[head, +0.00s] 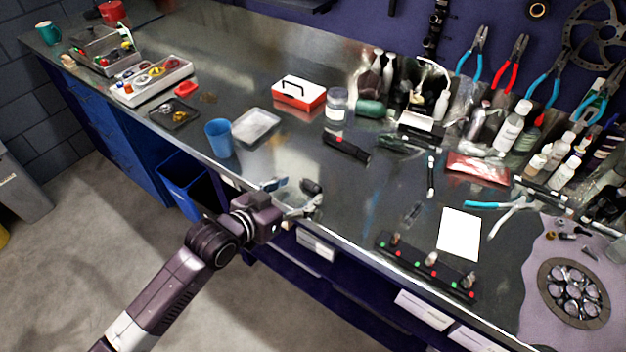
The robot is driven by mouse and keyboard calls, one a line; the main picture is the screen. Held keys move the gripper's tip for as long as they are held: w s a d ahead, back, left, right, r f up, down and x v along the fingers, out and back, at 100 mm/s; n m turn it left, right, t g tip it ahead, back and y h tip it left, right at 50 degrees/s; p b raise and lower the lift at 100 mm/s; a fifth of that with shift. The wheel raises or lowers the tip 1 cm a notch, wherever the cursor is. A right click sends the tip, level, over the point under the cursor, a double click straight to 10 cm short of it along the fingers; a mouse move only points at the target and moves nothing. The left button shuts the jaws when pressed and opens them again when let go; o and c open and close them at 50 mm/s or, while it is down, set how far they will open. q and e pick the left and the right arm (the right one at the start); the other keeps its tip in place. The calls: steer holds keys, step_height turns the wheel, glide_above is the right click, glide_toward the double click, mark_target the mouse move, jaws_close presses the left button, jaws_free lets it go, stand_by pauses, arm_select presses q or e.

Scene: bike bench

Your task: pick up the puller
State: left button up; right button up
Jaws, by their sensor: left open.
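I cannot tell for sure which thing is the puller. Small upright metal pieces, one of them a short cylinder (431,259), stand on a black strip (415,268) with red and green dots near the bench's front edge. They are too small to tell apart. My left gripper (311,198) is open and empty at the front edge of the bench, to the left of the strip and well apart from it. My right gripper is not in view.
The metal bench (350,190) has free room around its middle front. A white sheet (459,234) and blue-handled pliers (487,204) lie behind the strip. A blue cup (219,138), tray (256,126) and black torch (346,148) lie farther left. Bottles crowd the back.

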mark_target(311, 181)
arm_select(q)
steer(key=shift+w+d+r+p, duration=0.1)
steer(key=shift+w+d+p, duration=0.5)
steer(key=shift+w, duration=0.15)
steer(key=shift+x, duration=1.2)
steer(key=shift+w+d, duration=0.25)
steer(key=shift+w+f, duration=0.1)
steer(key=shift+f, duration=0.1)
steer(key=c, duration=1.2)
steer(key=shift+c, duration=0.5)
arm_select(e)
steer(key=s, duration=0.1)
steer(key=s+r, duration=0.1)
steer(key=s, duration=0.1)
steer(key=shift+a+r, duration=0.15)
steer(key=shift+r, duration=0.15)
arm_select(q)
steer(key=shift+r, duration=0.15)
steer(key=shift+c, duration=0.2)
